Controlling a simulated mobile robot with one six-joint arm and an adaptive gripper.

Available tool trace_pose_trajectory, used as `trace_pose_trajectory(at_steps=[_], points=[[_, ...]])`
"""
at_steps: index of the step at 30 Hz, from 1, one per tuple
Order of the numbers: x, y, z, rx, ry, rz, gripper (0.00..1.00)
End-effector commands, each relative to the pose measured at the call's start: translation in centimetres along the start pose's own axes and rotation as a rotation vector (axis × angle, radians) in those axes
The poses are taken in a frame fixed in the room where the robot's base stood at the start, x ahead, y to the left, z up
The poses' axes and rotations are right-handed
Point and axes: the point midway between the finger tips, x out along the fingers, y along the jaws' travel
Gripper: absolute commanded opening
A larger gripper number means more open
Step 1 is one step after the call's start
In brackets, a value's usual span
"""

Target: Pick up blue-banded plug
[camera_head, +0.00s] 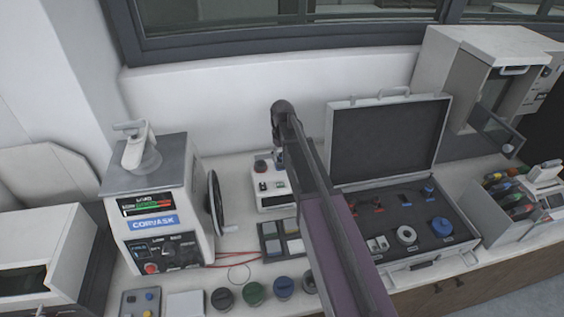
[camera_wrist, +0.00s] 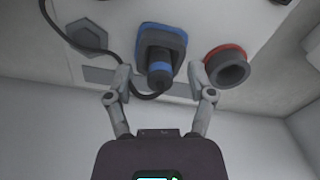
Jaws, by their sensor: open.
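In the wrist view, the blue-banded plug (camera_wrist: 159,76) is dark with a blue ring. It sits at a blue-framed socket (camera_wrist: 174,37) on a pale panel, and a black cable (camera_wrist: 135,90) curves by its end. My gripper (camera_wrist: 161,77) is open, with one finger on each side of the plug. I see gaps between the fingers and the plug, and cannot tell how deep the plug lies between them. In the head view my arm hides the gripper, and I cannot make out the plug there.
A red-ringed round fitting (camera_wrist: 228,68) is close beside the right finger, and a grey hexagonal fitting (camera_wrist: 87,37) is at left. In the head view, a mounting press (camera_head: 155,205) stands left, an open case (camera_head: 390,140) right, and several round knobs (camera_head: 254,292) line the front.

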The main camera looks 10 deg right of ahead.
Motion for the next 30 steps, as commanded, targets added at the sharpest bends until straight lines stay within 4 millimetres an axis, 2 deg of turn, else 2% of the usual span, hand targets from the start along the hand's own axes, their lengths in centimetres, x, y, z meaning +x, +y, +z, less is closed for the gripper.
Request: trace_pose_trajectory(at_steps=[13, 20, 30], points=[[-0.03, -0.01, -0.01, 0.0, 0.0, 0.0, 0.7], [-0.03, -0.02, -0.01, 0.0, 0.0, 0.0, 0.02], [-0.04, -0.03, -0.02, -0.001, 0.0, 0.0, 0.0]])
